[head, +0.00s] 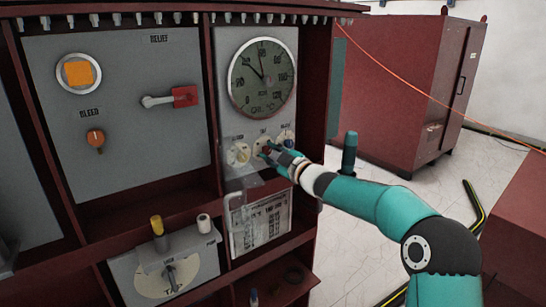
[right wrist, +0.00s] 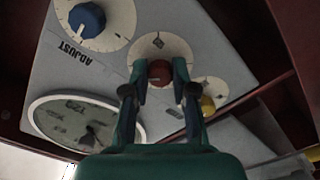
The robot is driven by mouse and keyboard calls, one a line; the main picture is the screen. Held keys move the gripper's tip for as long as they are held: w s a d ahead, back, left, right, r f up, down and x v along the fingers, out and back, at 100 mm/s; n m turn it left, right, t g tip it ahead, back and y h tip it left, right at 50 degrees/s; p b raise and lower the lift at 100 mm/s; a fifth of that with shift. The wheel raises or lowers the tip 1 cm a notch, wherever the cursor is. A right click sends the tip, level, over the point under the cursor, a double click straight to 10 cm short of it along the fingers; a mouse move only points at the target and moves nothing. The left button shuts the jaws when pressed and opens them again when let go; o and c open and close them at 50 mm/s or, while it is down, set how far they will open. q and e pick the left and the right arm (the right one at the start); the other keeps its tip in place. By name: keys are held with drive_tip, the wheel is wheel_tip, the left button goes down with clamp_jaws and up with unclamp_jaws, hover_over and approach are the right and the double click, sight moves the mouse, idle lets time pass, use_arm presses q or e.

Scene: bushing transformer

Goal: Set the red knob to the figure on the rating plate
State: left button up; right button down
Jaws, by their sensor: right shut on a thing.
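The red knob (right wrist: 159,72) sits on a round pale dial in the right wrist view, between a blue knob (right wrist: 87,20) and a yellow knob (right wrist: 207,104). My right gripper (right wrist: 160,68) is shut on the red knob, one finger at each side. In the head view my right gripper (head: 269,152) reaches in from the right to the middle dial below the gauge and mostly hides the red knob. The rating plate (head: 261,223), a pale printed sheet, is below the dials; its figures are too small to read. My left gripper is not in view.
A round gauge (head: 262,77) is above the knobs. To the left are a red-ended lever (head: 184,96) and an orange bleed knob (head: 95,138). Dark red cabinet walls flank the knob panel.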

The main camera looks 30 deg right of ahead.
drive_tip(key=shift+f, duration=0.2)
drive_tip(key=c, duration=1.1)
unclamp_jaws()
drive_tip(key=shift+c, duration=0.2)
drive_tip(key=shift+o, duration=1.1)
drive_tip(key=shift+r, duration=0.15)
drive_tip(key=shift+s, duration=0.1)
drive_tip(key=s+d, duration=0.1)
drive_tip(key=s, duration=1)
drive_tip(key=shift+s+d, duration=0.3)
drive_tip(key=shift+s, duration=0.05)
